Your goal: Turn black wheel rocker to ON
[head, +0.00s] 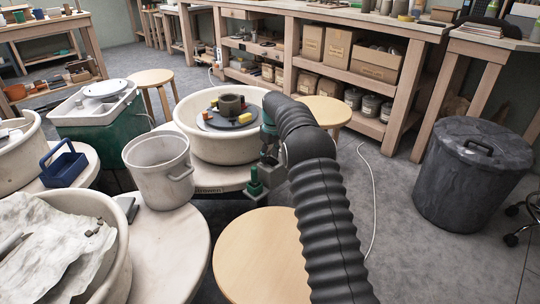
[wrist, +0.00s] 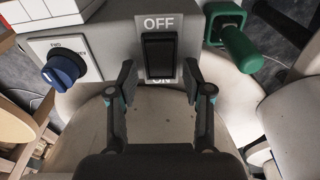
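The black wheel rocker (wrist: 159,55) sits in a grey control box (wrist: 112,42) in the wrist view, with OFF printed above it and a partly hidden ON below it. Which end of the rocker is pressed in I cannot tell. My gripper (wrist: 159,80) is open and empty, its two fingertips spread to the left and right of the rocker's lower end. I see no clear contact with the rocker. In the head view my gripper (head: 268,158) is at the front right of the potter's wheel (head: 222,151); the rocker is hidden there.
A blue knob (wrist: 64,68) is left of the rocker, and a green lever (wrist: 240,45) stands close on its right. In the head view, a white bucket (head: 158,172) stands left of the wheel and a round wooden stool (head: 262,258) is in front.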

